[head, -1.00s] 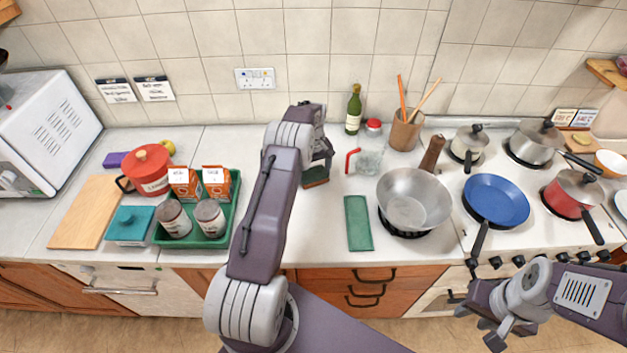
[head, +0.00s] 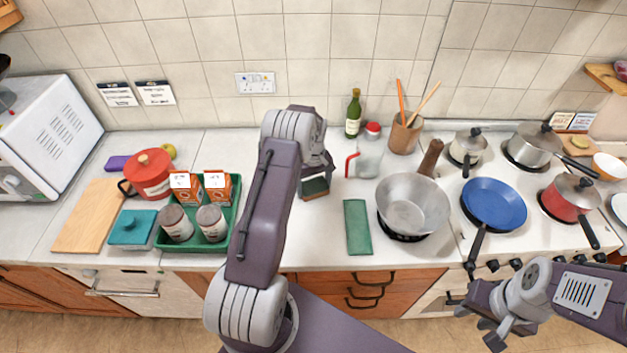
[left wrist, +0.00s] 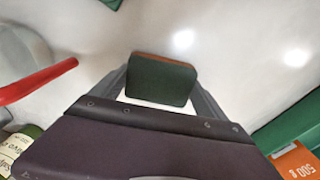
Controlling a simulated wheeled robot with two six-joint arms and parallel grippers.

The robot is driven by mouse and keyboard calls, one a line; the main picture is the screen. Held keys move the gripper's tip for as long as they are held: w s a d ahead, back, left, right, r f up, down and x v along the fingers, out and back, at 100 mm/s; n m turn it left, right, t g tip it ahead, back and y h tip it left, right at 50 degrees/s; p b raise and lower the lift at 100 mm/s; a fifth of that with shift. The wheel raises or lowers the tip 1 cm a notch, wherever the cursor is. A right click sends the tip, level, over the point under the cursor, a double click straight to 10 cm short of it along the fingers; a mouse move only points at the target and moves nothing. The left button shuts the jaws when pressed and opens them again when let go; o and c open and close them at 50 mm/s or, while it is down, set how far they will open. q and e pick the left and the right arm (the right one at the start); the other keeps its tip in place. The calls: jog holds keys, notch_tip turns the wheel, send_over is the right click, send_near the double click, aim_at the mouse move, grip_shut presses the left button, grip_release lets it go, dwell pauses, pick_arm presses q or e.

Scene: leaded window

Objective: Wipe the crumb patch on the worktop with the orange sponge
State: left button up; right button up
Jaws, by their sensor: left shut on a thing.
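My left gripper (head: 314,190) is shut on the sponge (head: 315,186), low over the white worktop (head: 295,243) in the middle. The sponge has a dark green face and a thin orange-brown edge. In the left wrist view the sponge (left wrist: 160,82) sits between the two fingers, close to the worktop; I cannot tell whether it touches. No crumbs can be made out; my left arm and the sponge hide part of the worktop. My right gripper (head: 480,328) is empty at the lower right, in front of the cooker, its fingers apart.
A glass jug with a red handle (head: 353,165) stands just right of the sponge. A green cloth (head: 358,227) and a steel pan (head: 412,204) lie further right. A green tray (head: 229,232) with jars and cartons is to the left. A green bottle (head: 354,113) stands behind.

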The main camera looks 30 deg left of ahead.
aim_at(313, 193)
pick_arm(q)
jog(key=shift+s+d+f, duration=0.1)
jog(key=shift+s+d, duration=0.3)
jog(key=shift+s, duration=0.3)
jog(key=shift+s+d+f, duration=0.1)
jog(key=shift+s+d, duration=0.25)
jog(key=shift+s, duration=0.35)
jog(key=shift+s+d+r+p, duration=0.15)
jog(key=shift+s+d+p, duration=0.3)
jog(key=shift+s+p, duration=0.3)
jog(key=shift+s+d, duration=0.4)
jog(key=shift+s, duration=0.2)
jog(key=shift+w+r, duration=0.1)
jog(key=shift+r, duration=0.05)
jog(key=shift+r+p, duration=0.3)
jog(key=shift+p, duration=0.1)
notch_tip(313, 193, up, 5)
jog(key=p, duration=0.4)
jog(key=shift+w+a+r, duration=0.1)
jog(key=shift+r, duration=0.05)
